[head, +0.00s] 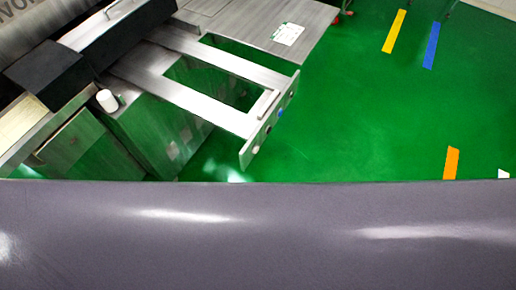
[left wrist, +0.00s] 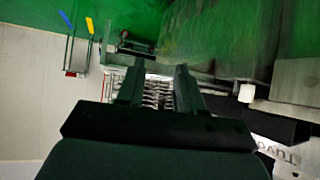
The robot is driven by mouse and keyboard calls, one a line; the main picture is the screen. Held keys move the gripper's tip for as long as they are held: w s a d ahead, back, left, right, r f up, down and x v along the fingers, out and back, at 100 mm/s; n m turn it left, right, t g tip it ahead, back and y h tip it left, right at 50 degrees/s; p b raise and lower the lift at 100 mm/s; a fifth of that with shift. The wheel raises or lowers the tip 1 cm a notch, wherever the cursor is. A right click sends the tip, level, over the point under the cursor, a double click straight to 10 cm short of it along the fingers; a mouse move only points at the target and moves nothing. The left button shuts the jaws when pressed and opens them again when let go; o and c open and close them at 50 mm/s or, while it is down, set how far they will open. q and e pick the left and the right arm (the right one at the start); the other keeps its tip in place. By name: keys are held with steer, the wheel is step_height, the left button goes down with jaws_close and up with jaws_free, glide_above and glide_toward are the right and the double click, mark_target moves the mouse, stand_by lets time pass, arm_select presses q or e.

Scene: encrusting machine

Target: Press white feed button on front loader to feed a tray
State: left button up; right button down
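The front loader's metal frame (head: 190,95) reaches out over the green floor in the head view. Its end plate (head: 246,154) carries a row of small buttons. A whitish button (head: 256,150) sits near the plate's lower end, and a blue button (head: 280,113) sits further up. The small markings are too fine to read. My left gripper (left wrist: 158,78) shows only in the left wrist view, with its two dark fingers apart and nothing seen between them. I cannot tell how far it is from the buttons. My right gripper is in neither view.
A white cylindrical knob (head: 107,100) stands on the machine at the left. A flat metal table (head: 258,28) with a label lies behind the frame. Green floor (head: 370,110) with coloured tape strips is open to the right. Metal racking (left wrist: 160,92) lies beyond my left fingers.

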arm_select(q)
jaws_close()
stand_by(1.8)
